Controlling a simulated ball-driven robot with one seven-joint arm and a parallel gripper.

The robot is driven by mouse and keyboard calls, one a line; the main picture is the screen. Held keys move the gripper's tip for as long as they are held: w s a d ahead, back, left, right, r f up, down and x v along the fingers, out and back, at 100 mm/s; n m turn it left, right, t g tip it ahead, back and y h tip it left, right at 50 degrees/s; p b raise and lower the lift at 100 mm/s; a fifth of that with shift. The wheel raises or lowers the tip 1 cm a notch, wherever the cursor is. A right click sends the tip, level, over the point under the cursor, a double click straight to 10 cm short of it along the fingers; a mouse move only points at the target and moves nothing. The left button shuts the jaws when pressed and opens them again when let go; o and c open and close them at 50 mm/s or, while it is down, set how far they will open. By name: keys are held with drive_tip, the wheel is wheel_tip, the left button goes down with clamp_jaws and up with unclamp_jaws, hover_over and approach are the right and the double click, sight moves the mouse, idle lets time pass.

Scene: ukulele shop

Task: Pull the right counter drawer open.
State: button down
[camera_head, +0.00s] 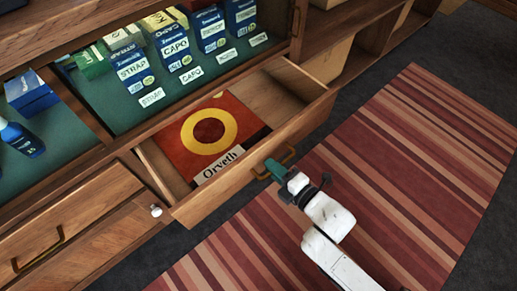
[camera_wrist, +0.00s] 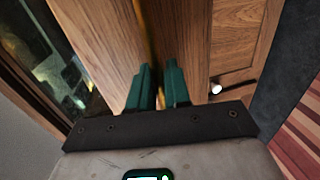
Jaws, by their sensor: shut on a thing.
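The right counter drawer (camera_head: 255,160) is pulled out from the wooden counter, with its inside showing. A red and yellow packet labelled "Orveth" (camera_head: 208,135) lies flat in it. The brass handle (camera_head: 290,154) is on the drawer's front. My gripper (camera_head: 272,170) has its green fingers at the handle's left part and is shut on it. In the wrist view, the brass handle (camera_wrist: 147,35) runs down between the fingers of my gripper (camera_wrist: 158,72); the fingers hide its lower part.
The left drawer (camera_head: 75,225) is shut, with its own brass handle (camera_head: 38,252). Boxes labelled "STRAP" (camera_head: 130,68) and "CAPO" (camera_head: 175,48) stand in the display above. A striped rug (camera_head: 420,150) covers the floor in front.

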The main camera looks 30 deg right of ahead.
drive_tip(key=f+p+v, duration=0.1)
drive_tip(key=f+v, duration=0.2)
drive_tip(key=v, duration=1.2)
drive_tip(key=shift+s, duration=0.5)
drive_tip(key=shift+f, duration=0.15)
drive_tip(key=c, duration=1.3)
unclamp_jaws()
drive_tip(key=shift+p, duration=0.35)
